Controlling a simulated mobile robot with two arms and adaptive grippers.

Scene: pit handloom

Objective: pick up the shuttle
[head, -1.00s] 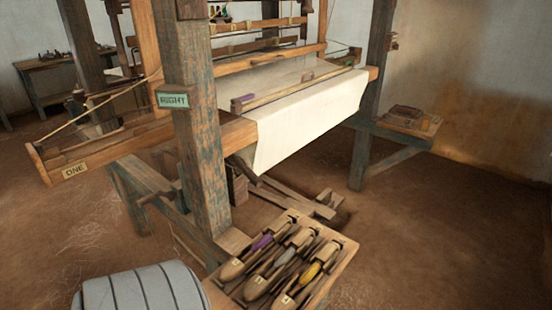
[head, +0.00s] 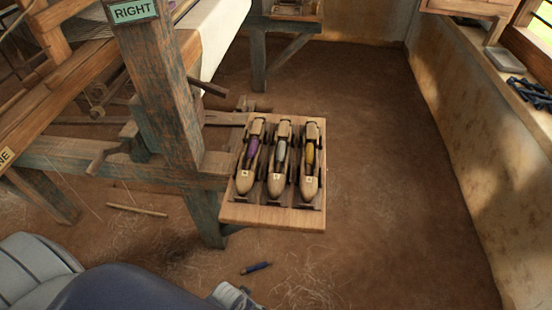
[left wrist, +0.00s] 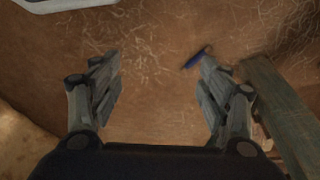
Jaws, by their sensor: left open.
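Three wooden shuttles lie side by side in a wooden tray in the head view. The left one (head: 249,160) holds purple yarn, the middle one (head: 279,160) pale grey yarn, and the right one (head: 310,160) yellow yarn. The tray (head: 270,216) is beside the loom post. My left gripper (left wrist: 160,62) is open in the left wrist view, with nothing between its fingers and the earth floor below. Only a small grey part of it seems to show at the bottom of the head view, nearer than the tray. No shuttle shows in the wrist view. My right gripper is not in view.
The loom post (head: 160,110) with its "RIGHT" sign stands left of the tray. A small blue rod (head: 256,267) lies on the floor and also shows in the wrist view (left wrist: 197,57). A ledge with dark items (head: 530,92) runs along the right wall. Floor right of the tray is clear.

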